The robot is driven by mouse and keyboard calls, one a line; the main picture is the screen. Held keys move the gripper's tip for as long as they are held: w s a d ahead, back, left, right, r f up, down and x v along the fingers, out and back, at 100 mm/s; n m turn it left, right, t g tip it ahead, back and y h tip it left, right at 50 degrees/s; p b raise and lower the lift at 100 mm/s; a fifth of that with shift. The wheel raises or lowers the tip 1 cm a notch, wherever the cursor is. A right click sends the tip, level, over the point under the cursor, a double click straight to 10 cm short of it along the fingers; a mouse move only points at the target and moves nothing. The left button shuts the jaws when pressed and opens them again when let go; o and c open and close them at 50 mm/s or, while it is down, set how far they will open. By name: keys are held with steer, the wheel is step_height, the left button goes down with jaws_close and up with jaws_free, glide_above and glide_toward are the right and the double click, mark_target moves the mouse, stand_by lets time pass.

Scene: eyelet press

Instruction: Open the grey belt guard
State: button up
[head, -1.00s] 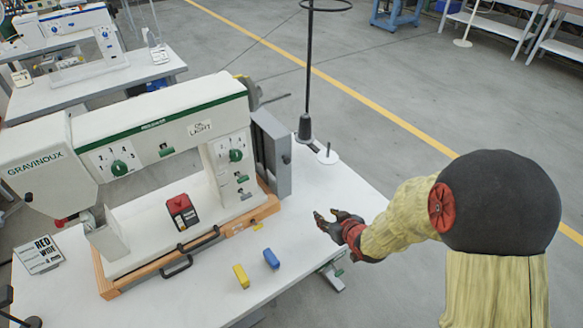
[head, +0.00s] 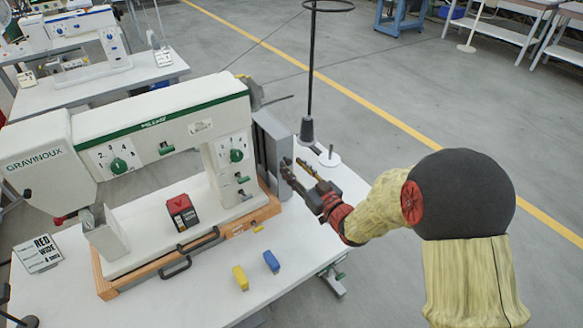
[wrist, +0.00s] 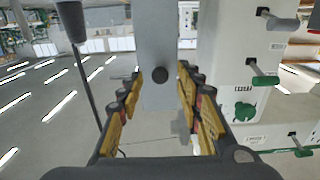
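The grey belt guard (head: 268,146) is an upright grey box at the right end of the white sewing machine (head: 165,125), and it looks closed. In the wrist view the guard's grey face (wrist: 160,100) is straight ahead, with a small round black knob (wrist: 160,75) on it. My gripper (head: 296,168) is close to the right side of the guard. In the wrist view my gripper (wrist: 160,88) is open, with yellow-padded fingers left and right of the knob. Nothing is held. Contact with the knob cannot be told.
A black thread stand (head: 308,110) rises just behind the guard. Yellow (head: 241,277) and blue (head: 271,261) blocks lie on the white table (head: 215,300).

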steer(key=shift+x, duration=0.9)
steer(key=c, duration=0.3)
jaws_close()
